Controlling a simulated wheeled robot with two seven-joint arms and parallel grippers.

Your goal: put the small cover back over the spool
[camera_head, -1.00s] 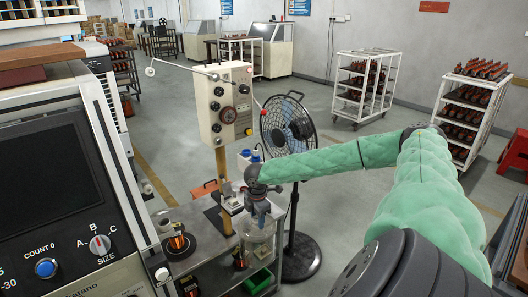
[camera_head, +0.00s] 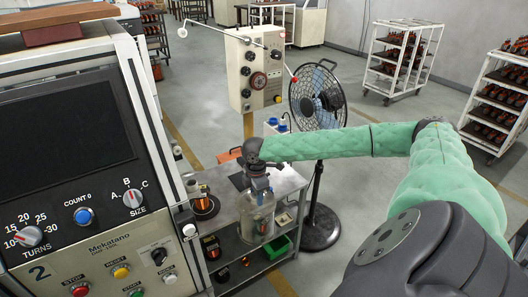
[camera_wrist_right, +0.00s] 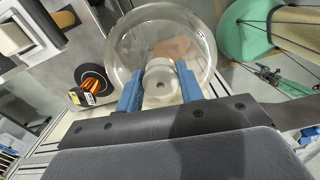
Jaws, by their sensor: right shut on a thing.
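The small cover (camera_head: 258,212) is a clear dome. A copper spool (camera_head: 204,206) on a dark round base stands on the cart to the left of the cover. My left gripper is not in view.
The winding machine (camera_head: 75,200) with its dials and buttons fills the left. The grey cart (camera_head: 228,212) has lower shelves with copper spools and a green bin (camera_head: 277,247). A black fan (camera_head: 317,95) stands behind, and a control box (camera_head: 255,70) rises on a post.

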